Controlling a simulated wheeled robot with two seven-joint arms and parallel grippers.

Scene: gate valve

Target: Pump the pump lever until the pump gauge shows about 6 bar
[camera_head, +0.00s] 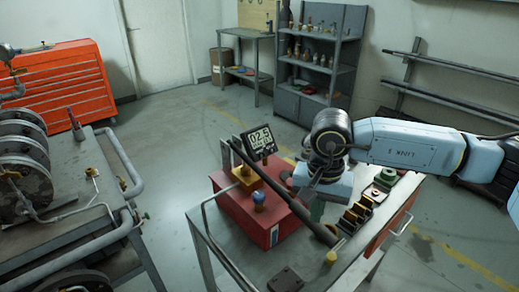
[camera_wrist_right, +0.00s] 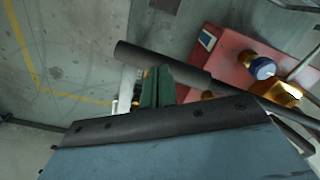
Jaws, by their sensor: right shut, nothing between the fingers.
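The pump is a red box (camera_head: 243,212) with brass fittings on the cart, and its red body also shows in the wrist view (camera_wrist_right: 232,45). The pump lever (camera_head: 292,203) is a long dark bar slanting down to the right, ending in a thick black grip (camera_wrist_right: 150,58). My right gripper (camera_head: 317,210) is over the lever's grip end, its green fingers shut and empty. In the wrist view the fingers (camera_wrist_right: 160,85) overlap the grip; contact cannot be told. My left gripper is out of view.
The cart (camera_head: 285,255) also carries a row of brass and dark parts (camera_head: 355,217), a green part (camera_head: 385,178) and a small yellow piece (camera_head: 331,258). A bench with pipe rails (camera_head: 70,225) stands left. Open floor lies between.

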